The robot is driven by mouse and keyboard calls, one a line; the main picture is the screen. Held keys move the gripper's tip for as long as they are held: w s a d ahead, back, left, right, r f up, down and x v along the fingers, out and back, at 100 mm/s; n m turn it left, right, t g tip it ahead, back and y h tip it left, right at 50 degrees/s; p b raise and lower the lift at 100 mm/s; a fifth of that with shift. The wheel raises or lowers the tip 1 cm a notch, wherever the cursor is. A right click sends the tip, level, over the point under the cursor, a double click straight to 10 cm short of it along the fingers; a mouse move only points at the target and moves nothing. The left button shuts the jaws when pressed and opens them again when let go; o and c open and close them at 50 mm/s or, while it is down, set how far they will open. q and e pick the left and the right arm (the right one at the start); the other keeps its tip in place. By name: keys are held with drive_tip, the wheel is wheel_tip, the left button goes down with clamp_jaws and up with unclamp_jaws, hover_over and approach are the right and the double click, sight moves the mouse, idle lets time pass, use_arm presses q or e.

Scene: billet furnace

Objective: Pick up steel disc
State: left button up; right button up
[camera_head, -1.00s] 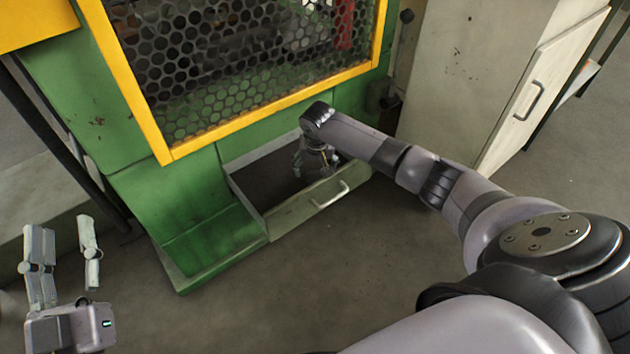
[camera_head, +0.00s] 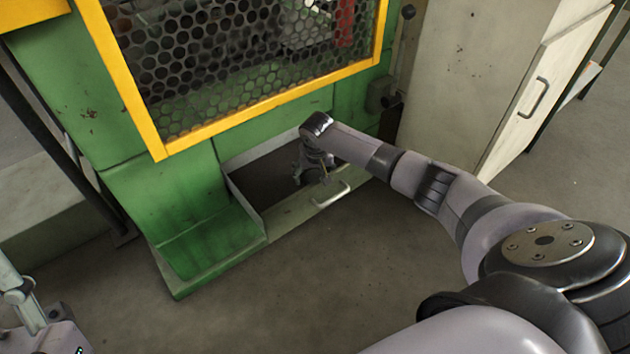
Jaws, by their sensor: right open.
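My right gripper (camera_head: 312,178) points down into the open drawer (camera_head: 295,214) at the foot of the green machine. It is open, small in the picture and partly hidden by its own wrist. I cannot make out a steel disc; the drawer's inside is dark and the gripper covers part of it.
The green machine (camera_head: 180,190) has a yellow-framed mesh guard (camera_head: 250,60) above the drawer. The drawer front has a metal handle (camera_head: 331,195). A pale cabinet (camera_head: 480,70) stands to the right. The concrete floor (camera_head: 290,290) in front is clear.

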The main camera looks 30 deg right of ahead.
drive_tip(key=shift+f, duration=0.15)
drive_tip(key=shift+c, duration=0.3)
drive_tip(key=c, duration=1.5)
drive_tip(key=shift+c, duration=0.3)
